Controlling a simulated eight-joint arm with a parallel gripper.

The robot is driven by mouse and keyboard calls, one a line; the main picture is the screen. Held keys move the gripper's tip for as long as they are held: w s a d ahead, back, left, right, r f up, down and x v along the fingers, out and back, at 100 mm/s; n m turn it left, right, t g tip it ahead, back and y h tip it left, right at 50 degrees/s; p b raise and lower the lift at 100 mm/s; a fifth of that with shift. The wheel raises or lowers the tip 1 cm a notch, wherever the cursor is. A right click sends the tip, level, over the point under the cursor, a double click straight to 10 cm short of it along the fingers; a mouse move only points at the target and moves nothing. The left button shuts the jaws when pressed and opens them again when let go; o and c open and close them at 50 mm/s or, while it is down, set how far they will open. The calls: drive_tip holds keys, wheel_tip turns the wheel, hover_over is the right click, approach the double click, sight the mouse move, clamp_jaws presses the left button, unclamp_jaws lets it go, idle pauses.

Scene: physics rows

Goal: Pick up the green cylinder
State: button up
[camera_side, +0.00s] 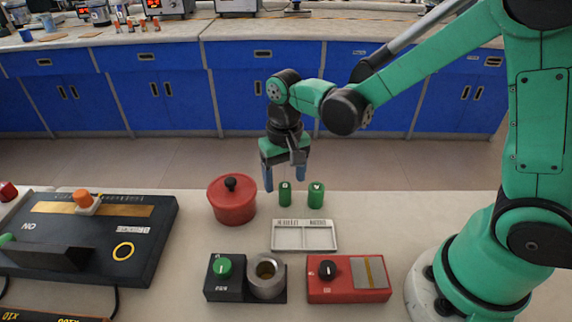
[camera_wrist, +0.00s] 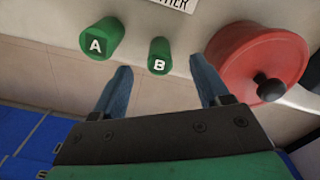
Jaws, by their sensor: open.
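Two green cylinders stand side by side on the pale worktop. The wider one, marked A, is on the right in the side view (camera_side: 316,195) and at upper left in the wrist view (camera_wrist: 98,40). The slimmer one, marked B, is on the left in the side view (camera_side: 285,195) and near the centre in the wrist view (camera_wrist: 160,55). My gripper (camera_side: 285,183) is open and points down, close to cylinder B. In the wrist view, B shows between and just beyond my blue fingertips (camera_wrist: 161,67). Nothing is held. The exact gap to B cannot be told.
A red lidded pot (camera_side: 231,203) stands close left of B, near one finger. A white two-part tray (camera_side: 304,236) lies in front. A black box with a metal cup (camera_side: 266,276) and a red box (camera_side: 348,279) are nearer. A black panel (camera_side: 90,235) is at left.

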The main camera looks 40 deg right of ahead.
sight(285, 185)
drive_tip(key=shift+f, duration=1.6)
clamp_jaws()
